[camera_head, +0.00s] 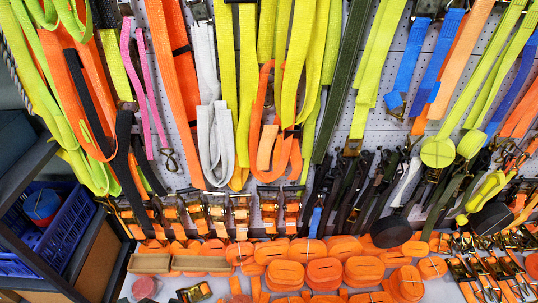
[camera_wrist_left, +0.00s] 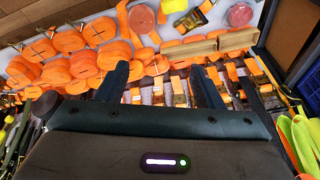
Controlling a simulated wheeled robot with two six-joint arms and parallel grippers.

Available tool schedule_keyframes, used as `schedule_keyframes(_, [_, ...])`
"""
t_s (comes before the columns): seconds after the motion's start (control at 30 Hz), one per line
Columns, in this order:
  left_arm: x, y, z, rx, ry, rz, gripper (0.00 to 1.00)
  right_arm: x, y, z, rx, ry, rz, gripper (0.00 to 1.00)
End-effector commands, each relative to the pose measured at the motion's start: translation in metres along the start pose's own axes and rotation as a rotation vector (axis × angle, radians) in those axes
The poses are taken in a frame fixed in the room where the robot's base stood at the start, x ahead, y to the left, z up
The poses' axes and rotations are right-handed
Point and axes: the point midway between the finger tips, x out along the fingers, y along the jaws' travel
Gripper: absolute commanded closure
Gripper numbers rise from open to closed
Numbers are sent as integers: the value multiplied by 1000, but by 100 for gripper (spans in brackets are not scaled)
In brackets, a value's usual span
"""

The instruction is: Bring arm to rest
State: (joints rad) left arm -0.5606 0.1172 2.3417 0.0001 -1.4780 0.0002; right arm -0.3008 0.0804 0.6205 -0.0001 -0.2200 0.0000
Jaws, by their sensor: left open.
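My left gripper (camera_wrist_left: 160,78) shows in the left wrist view, with its two dark fingers spread apart and nothing between them. Beyond the fingers are orange rolled straps (camera_wrist_left: 98,58) and a row of ratchet buckles (camera_wrist_left: 178,90). I cannot tell how far the fingertips are from them. Neither arm can be clearly made out in the head view. My right gripper is in neither view.
A pegboard wall (camera_head: 393,60) carries many hanging straps. Below it, ratchet buckles (camera_head: 218,212) and orange rolled straps (camera_head: 325,272) line a white shelf. A blue crate (camera_head: 62,232) stands on a dark rack at the left.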

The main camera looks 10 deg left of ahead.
Motion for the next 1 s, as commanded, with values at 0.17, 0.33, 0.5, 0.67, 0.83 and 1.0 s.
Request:
schedule_keyframes(0.17, [62, 1, 10, -5, -24, 0, 39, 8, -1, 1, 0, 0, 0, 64])
schedule_keyframes(0.33, [138, 2, 31, -10, -49, 1, 39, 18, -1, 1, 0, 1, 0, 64])
schedule_keyframes(0.5, [234, 4, 75, -17, -83, 2, 39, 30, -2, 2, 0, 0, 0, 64])
schedule_keyframes(0.67, [312, 8, 132, -24, -115, 5, 39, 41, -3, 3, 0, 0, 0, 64])
schedule_keyframes(0.83, [378, 14, 205, -31, -151, 8, 39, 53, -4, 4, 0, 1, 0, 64])
schedule_keyframes(1.0, [419, 21, 279, -38, -180, 12, 39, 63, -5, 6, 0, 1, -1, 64])
